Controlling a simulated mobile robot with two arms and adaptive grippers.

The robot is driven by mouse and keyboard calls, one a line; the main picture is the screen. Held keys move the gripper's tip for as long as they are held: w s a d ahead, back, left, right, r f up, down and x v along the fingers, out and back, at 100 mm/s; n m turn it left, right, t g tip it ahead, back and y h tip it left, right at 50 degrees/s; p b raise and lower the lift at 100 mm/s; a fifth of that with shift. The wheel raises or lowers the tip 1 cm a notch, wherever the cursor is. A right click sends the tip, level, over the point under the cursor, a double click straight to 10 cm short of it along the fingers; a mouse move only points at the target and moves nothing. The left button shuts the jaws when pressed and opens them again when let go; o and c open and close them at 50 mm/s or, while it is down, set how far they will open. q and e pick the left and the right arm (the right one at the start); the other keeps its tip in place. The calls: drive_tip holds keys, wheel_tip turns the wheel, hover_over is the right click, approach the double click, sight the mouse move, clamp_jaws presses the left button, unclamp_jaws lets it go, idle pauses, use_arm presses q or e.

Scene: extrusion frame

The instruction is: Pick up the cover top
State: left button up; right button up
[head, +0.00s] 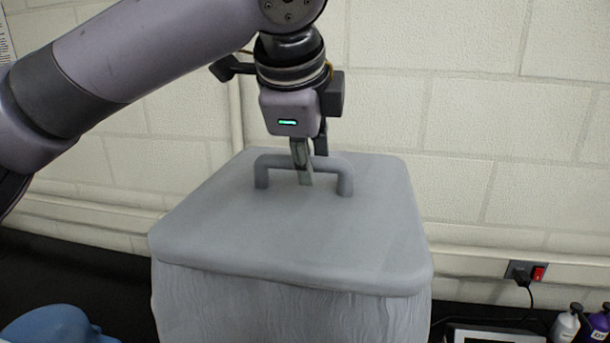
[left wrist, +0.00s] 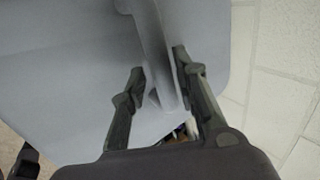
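The cover top (head: 290,235) is a grey, rounded square lid with a raised bar handle (head: 335,164). It sits level on a grey, wrinkled-sided container (head: 290,310), with no gap visible between them. My left gripper (head: 310,165) points down at the handle, with one finger in front of the bar and the other behind it. In the left wrist view the fingers (left wrist: 160,78) straddle the handle (left wrist: 157,45). A small gap shows beside the left finger, so the gripper looks open around the bar. The lid (left wrist: 60,80) fills much of that view. My right gripper is not in view.
A pale block wall (head: 500,130) stands close behind the container. On the dark surface, a blue rounded object (head: 55,325) lies at left. Bottles (head: 566,324) and a flat device (head: 495,336) are at lower right, below a wall socket (head: 525,272).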

use_arm(q)
drive_tip(key=shift+x, duration=1.2)
drive_tip(key=shift+r, duration=0.15)
drive_tip(key=c, duration=0.3)
clamp_jaws()
